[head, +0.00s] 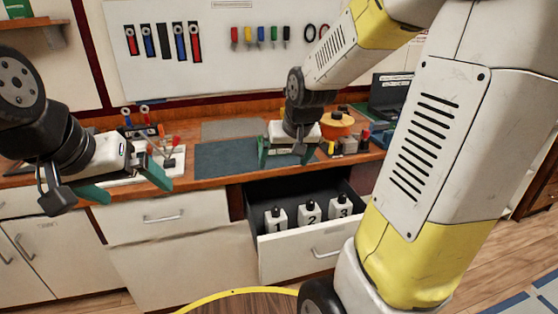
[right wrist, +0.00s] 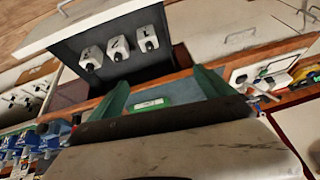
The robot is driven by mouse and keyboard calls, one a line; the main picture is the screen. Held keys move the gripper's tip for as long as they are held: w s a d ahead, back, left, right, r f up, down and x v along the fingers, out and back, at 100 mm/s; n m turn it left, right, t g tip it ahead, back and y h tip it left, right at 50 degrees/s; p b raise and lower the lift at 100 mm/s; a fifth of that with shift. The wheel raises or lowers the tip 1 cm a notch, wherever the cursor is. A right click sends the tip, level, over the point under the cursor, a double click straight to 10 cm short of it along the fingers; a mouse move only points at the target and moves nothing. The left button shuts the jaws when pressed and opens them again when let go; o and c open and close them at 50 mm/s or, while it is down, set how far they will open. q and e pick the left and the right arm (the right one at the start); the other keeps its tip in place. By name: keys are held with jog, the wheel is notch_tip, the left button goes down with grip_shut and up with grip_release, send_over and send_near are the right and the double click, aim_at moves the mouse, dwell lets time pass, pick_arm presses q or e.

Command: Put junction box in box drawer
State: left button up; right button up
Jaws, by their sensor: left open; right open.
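The drawer (head: 300,258) under the bench is pulled open. Three white containers with black tops, numbered 1, 2 and 3 (head: 310,211), stand in it; they also show in the right wrist view (right wrist: 118,48). My right gripper (head: 286,155) is open over the bench by the teal mat, behind the open drawer. In the right wrist view, a small green-edged item with a pale label (right wrist: 152,103) shows between its fingers; I cannot tell whether it is the junction box or whether it is touched. My left gripper (head: 123,182) is open and empty at the bench's front left.
The teal mat (head: 222,160) is mostly clear. A rack with red-handled tools (head: 160,158) stands at the left. An orange round item (head: 337,124) and small parts (head: 348,145) sit at the right. The open drawer sticks out into the floor space.

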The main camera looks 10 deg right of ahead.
jog(key=s+a+r, duration=0.1)
jog(key=s+r, duration=0.3)
jog(key=s, duration=0.4)
jog(key=s+a+r+y, duration=0.1)
jog(key=s+r, duration=0.3)
jog(key=s, duration=0.4)
jog(key=shift+s+a+r+n+t, duration=0.15)
jog(key=shift+s+a+n+t, duration=0.15)
jog(key=shift+a+n, duration=0.15)
